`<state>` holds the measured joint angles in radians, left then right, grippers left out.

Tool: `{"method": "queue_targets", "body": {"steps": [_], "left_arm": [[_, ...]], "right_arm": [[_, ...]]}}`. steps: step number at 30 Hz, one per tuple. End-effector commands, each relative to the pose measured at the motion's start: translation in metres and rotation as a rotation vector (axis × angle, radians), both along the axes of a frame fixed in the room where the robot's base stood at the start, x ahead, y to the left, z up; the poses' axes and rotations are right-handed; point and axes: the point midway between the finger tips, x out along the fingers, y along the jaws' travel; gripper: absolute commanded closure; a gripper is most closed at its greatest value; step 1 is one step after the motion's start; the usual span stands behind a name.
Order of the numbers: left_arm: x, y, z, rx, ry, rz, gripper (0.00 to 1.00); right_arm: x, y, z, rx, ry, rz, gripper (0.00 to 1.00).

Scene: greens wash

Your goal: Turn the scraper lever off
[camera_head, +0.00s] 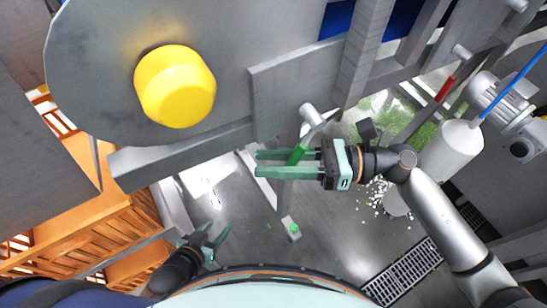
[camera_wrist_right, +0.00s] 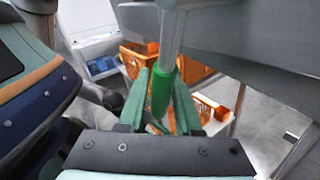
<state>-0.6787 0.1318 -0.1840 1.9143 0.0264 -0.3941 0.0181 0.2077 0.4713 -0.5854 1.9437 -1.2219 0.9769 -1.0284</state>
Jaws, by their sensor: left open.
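A lever with a green grip (camera_head: 297,156) and a grey metal rod hangs below the machine's sloping metal beam in the head view. My right gripper (camera_head: 262,163) reaches it from the right, with its two green fingers on either side of the grip. In the right wrist view the green grip (camera_wrist_right: 163,92) stands between the fingers of my right gripper (camera_wrist_right: 162,100), close against them. My left gripper (camera_head: 217,232) is open and empty, low at the left, well apart from the lever.
A large yellow knob (camera_head: 175,87) sits on the grey machine panel above. A red-handled lever (camera_head: 446,88) is at the upper right. Chopped greens (camera_head: 420,135) lie near a white cylinder (camera_head: 452,148). Orange crates (camera_head: 130,235) stand at the left. A floor grate (camera_head: 403,272) lies lower right.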

Motion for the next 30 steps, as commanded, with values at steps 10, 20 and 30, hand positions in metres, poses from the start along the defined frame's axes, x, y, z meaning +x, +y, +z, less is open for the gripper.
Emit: {"method": "queue_targets", "body": {"steps": [10, 20, 30], "left_arm": [[0.0, -0.0001, 0.0, 0.0, 0.0, 0.0, 0.5], [0.0, -0.0002, 0.0, 0.0, 0.0, 0.0, 0.5], [0.0, -0.0002, 0.0, 0.0, 0.0, 0.0, 0.5]], "right_arm": [[0.0, -0.0003, 0.0001, 0.0, 0.0, 0.0, 1.0], [0.0, -0.0004, 0.0001, 0.0, 0.0, 0.0, 1.0], [0.0, -0.0004, 0.0001, 0.0, 0.0, 0.0, 1.0]]}}
